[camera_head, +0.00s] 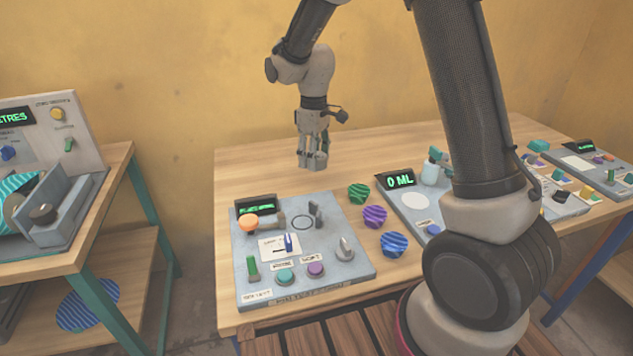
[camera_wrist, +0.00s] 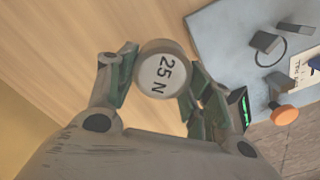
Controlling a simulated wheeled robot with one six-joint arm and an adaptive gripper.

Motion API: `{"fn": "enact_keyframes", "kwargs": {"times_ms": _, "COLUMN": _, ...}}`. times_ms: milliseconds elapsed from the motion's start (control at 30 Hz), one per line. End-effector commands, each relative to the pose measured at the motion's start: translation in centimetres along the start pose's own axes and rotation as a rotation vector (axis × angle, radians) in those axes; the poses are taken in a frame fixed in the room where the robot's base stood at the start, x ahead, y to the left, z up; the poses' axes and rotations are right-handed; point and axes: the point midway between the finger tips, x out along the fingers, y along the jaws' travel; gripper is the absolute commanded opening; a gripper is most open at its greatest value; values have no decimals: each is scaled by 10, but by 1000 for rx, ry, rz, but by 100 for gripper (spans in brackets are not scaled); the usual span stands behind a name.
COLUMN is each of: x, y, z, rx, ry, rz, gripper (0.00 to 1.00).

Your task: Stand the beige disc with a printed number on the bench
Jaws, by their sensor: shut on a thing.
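The beige disc (camera_wrist: 160,74) with "25 N" printed on its face shows in the wrist view, held between the two fingers of my gripper (camera_wrist: 155,80). The printed face points toward the wrist camera. In the head view my gripper (camera_head: 313,160) hangs pointing down over the back part of the wooden bench (camera_head: 350,150), behind the grey control panel. The disc is hard to make out there, hidden by the fingers. I cannot tell the exact gap between the disc and the bench.
The grey panel (camera_head: 325,263) with an orange knob (camera_head: 249,222), buttons and levers stands in front of my gripper. Green (camera_head: 359,193), purple (camera_head: 374,216) and blue (camera_head: 394,244) striped discs lie to its right. The bench's back left is clear.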

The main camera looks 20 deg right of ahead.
Motion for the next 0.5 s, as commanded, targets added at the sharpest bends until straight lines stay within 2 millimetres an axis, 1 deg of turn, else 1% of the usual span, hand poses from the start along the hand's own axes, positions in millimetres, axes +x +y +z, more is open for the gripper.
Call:
{"fn": "enact_keyframes", "kwargs": {"times_ms": 33, "x": 11, "y": 0, "z": 0, "rx": -1, "ry": -3, "rz": -1, "gripper": 22}}
{"fn": "enact_keyframes", "kwargs": {"times_ms": 100, "x": 22, "y": 0, "z": 0, "rx": -1, "ry": -2, "rz": -1, "gripper": 22}}
{"fn": "enact_keyframes", "kwargs": {"times_ms": 267, "x": 36, "y": 0, "z": 0, "rx": -2, "ry": 0, "rz": 0, "gripper": 22}}
{"fn": "enact_keyframes", "kwargs": {"times_ms": 500, "x": 68, "y": 0, "z": 0, "rx": -3, "ry": -1, "rz": 0, "gripper": 22}}
